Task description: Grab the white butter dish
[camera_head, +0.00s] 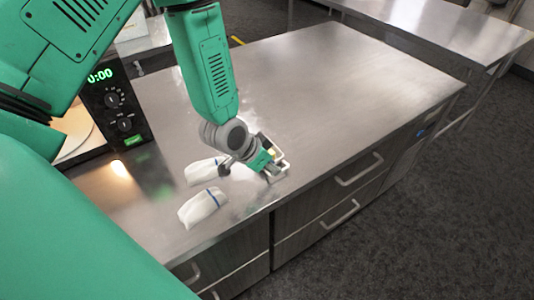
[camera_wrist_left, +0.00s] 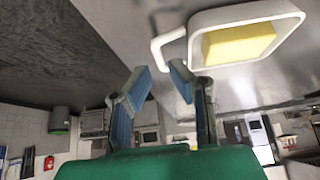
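The white butter dish (camera_head: 284,160) sits on the steel counter near its front edge, with yellow butter inside. In the left wrist view the dish (camera_wrist_left: 240,13) shows at the upper right, with a white loop handle (camera_wrist_left: 160,42) sticking out toward the fingers. My left gripper (camera_head: 269,170) is at the dish and partly covers it in the head view. In the left wrist view its two blue-padded fingers (camera_wrist_left: 159,75) stand apart with a gap between them. The handle lies just beyond the fingertips, and nothing is clearly held. My right gripper is not in view.
Two white packets with blue bands, one farther (camera_head: 203,170) and one nearer (camera_head: 201,208), lie left of the dish. A black appliance with a green display (camera_head: 115,105) stands at the left. The counter (camera_head: 330,95) behind and right of the dish is clear.

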